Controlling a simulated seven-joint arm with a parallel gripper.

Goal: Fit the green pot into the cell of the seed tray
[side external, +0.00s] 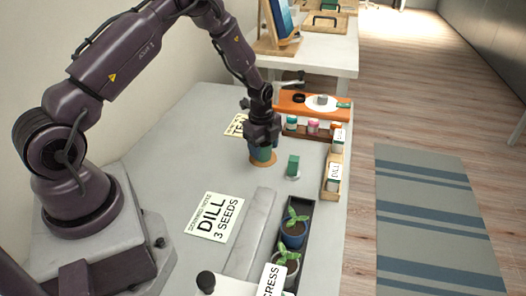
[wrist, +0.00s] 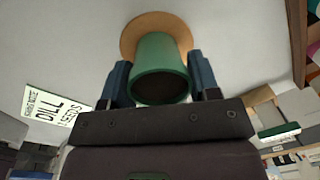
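The green pot (wrist: 160,68) stands upright on a round tan coaster (wrist: 130,38), its dark open mouth facing the wrist camera. My gripper (wrist: 160,75) is down around it, one blue finger on each side, very close to its wall; whether both fingers press on it is unclear. In the side view my gripper (side external: 263,143) mostly covers the pot (side external: 265,155), which sits on the coaster (side external: 262,163). The long dark seed tray (side external: 303,209) lies nearer the camera; blue and grey pots with seedlings stand in it, and its far end looks empty.
Racks with jars (side external: 313,128) and an orange board (side external: 300,103) lie behind. A DILL card (side external: 213,217) lies left of a raised grey strip (side external: 250,235), which runs alongside the tray.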

